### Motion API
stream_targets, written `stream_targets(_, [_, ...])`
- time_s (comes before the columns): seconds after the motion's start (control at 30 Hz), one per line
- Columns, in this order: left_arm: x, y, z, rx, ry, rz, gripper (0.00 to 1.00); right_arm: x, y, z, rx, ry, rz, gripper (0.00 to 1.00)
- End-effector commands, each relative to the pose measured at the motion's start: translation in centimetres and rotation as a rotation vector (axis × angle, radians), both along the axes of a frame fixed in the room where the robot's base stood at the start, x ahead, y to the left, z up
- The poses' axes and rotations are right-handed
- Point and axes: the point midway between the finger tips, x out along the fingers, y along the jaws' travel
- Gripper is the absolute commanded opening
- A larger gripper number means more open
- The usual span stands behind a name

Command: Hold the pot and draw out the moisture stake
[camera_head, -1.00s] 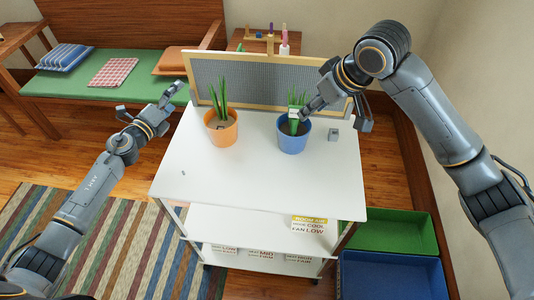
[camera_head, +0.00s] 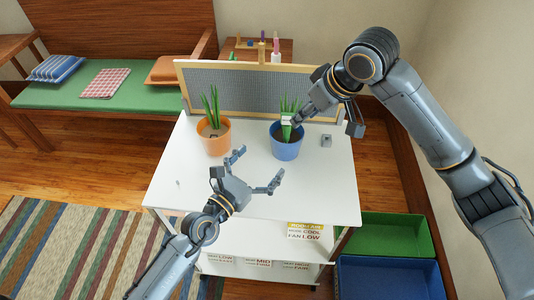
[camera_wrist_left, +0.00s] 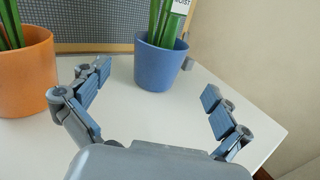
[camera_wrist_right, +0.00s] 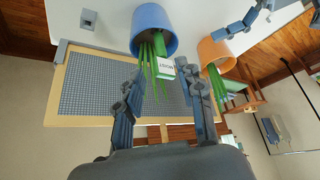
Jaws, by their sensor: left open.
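The blue pot (camera_head: 286,150) stands upright on the white table with a green plant. The moisture stake's white label (camera_wrist_right: 166,68), reading MOIST, stands among its leaves; its lower part is hidden. My left gripper (camera_head: 258,168) is open and empty over the table, in front of the pot and apart from it. In the left wrist view the blue pot (camera_wrist_left: 160,66) shows beyond the spread fingers. My right gripper (camera_wrist_right: 166,86) is open, its fingers on either side of the label's line in the right wrist view; contact cannot be told.
An orange pot (camera_head: 213,138) with a plant stands left of the blue pot. A framed grey mesh panel (camera_head: 240,88) runs behind both. A small grey block (camera_head: 326,141) lies at the right. The table's front part is clear. Green (camera_head: 395,234) and blue bins stand on the floor right.

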Motion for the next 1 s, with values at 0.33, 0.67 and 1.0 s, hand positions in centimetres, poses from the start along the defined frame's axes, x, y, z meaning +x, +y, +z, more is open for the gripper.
stream_targets(0.33, [4.4,-2.7,0.1,-0.001,-0.002,0.000,1.00,0.0,0.0,0.0,0.000,0.000,0.000,0.38])
stream_targets(0.67, [9.7,-5.7,0.0,0.001,0.000,-0.001,1.00,0.0,0.0,0.0,0.000,0.000,0.000,0.38])
stream_targets(1.0, [11.7,-6.9,-0.1,0.000,0.001,0.000,1.00,0.0,0.0,0.0,0.000,0.000,0.000,0.38])
